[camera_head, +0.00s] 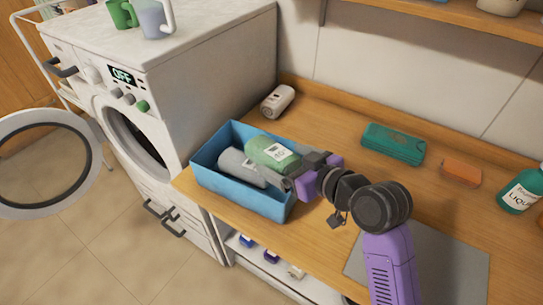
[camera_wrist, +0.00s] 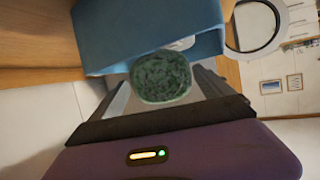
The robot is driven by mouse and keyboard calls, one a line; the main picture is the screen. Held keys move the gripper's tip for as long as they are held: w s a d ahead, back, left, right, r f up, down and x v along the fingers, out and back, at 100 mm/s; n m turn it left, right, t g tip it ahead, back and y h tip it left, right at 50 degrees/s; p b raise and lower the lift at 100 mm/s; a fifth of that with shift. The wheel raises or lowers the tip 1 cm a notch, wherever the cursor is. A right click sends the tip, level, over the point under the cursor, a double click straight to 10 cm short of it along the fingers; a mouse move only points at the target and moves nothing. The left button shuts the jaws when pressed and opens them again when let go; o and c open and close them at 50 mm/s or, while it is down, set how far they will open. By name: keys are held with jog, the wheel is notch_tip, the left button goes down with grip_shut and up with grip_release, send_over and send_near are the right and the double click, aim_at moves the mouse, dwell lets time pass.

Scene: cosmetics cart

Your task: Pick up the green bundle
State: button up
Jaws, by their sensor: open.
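The green bundle (camera_head: 270,152) is a rolled cloth with a white label. It lies in the blue bin (camera_head: 238,198), leaning near the rim at the bin's right end. A grey bundle (camera_head: 240,167) lies beside it. My gripper (camera_head: 296,176) is at the right end of the bin, close to the near end of the green bundle. In the wrist view the round end of the green bundle (camera_wrist: 162,77) shows between my two open fingers. The blue bin (camera_wrist: 145,22) is behind it. I cannot tell whether the fingers touch the bundle.
The bin stands on a wooden counter (camera_head: 335,118) beside a white washing machine (camera_head: 175,60) with its door open. A teal case (camera_head: 393,144), an orange block (camera_head: 461,171) and a green liquid bottle (camera_head: 520,190) are to the right.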

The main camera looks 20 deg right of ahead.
aim_at(272, 154)
jog(key=x, duration=0.1)
jog(key=p+x, duration=0.1)
jog(key=x, duration=0.1)
jog(key=shift+w+a+r, duration=0.1)
jog(key=shift+w+a, duration=0.15)
jog(key=shift+a, duration=0.1)
jog(key=shift+w+a+f, duration=0.1)
jog(key=shift+w+f, duration=0.2)
jog(key=shift+w, duration=0.25)
jog(key=c, duration=1.6)
jog(key=shift+c, duration=1.4)
jog(key=shift+r, duration=0.15)
